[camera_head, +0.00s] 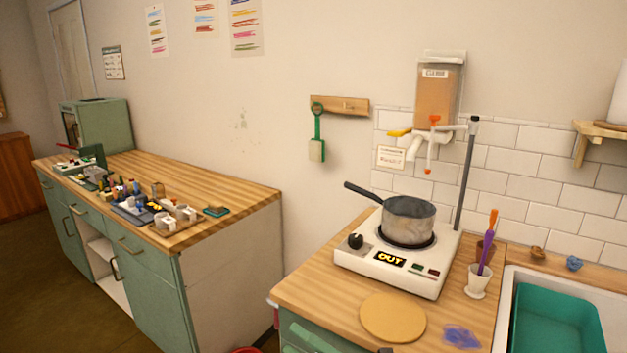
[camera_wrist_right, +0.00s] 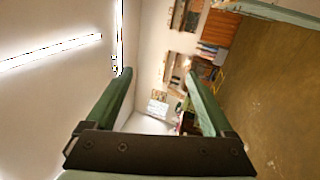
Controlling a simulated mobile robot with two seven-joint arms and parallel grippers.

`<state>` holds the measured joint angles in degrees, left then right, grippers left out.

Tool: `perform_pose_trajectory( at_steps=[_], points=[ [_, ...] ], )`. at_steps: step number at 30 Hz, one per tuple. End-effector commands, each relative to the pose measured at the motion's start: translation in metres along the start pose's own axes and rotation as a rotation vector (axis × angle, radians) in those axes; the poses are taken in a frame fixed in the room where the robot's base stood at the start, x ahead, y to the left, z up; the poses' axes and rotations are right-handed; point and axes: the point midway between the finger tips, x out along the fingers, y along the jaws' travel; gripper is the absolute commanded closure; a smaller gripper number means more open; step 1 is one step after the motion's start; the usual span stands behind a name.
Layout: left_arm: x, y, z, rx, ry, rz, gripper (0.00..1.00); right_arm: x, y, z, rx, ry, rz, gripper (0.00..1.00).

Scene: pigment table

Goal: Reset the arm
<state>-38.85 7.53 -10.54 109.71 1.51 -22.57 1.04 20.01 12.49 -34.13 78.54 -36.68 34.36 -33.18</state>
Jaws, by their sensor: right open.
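My right gripper (camera_wrist_right: 158,78) shows in the right wrist view. Its two green fingers stand wide apart with nothing between them. In the head view, a green bar (camera_head: 312,338) and a small dark piece show at the bottom edge by the counter; I cannot tell whether they belong to my right gripper. My left gripper is in neither view.
A hot plate (camera_head: 360,258) carrying a grey saucepan (camera_head: 409,220) stands on the right counter. A round board (camera_head: 393,317), a white cup (camera_head: 478,282) with tools and a teal sink basin (camera_head: 555,325) are nearby. A workbench (camera_head: 240,192) with several small items stands left.

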Motion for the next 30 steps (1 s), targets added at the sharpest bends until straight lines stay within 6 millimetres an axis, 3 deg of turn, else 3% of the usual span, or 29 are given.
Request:
perform_pose_trajectory(
  at_steps=[5, 9, 14, 18, 21, 24, 30],
  points=[
    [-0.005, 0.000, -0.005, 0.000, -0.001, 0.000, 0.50, -0.066, -0.041, 0.008, 0.468, -0.369, -0.038, 0.13],
    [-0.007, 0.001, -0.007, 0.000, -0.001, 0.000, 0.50, -0.134, -0.079, 0.001, 0.819, -0.658, -0.074, 0.13],
    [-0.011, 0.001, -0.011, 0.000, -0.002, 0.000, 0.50, -0.224, -0.119, -0.033, 1.196, -0.991, -0.113, 0.13],
    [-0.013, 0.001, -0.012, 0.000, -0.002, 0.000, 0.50, -0.289, -0.138, -0.074, 1.451, -1.235, -0.137, 0.13],
    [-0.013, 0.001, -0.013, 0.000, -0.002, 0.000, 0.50, -0.320, -0.143, -0.098, 1.567, -1.355, -0.147, 0.13],
    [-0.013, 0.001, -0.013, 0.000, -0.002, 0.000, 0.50, -0.336, -0.145, -0.112, 1.629, -1.423, -0.151, 0.13],
    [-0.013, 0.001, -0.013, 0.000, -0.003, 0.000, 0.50, -0.342, -0.146, -0.117, 1.652, -1.448, -0.155, 0.13]
  ],
)
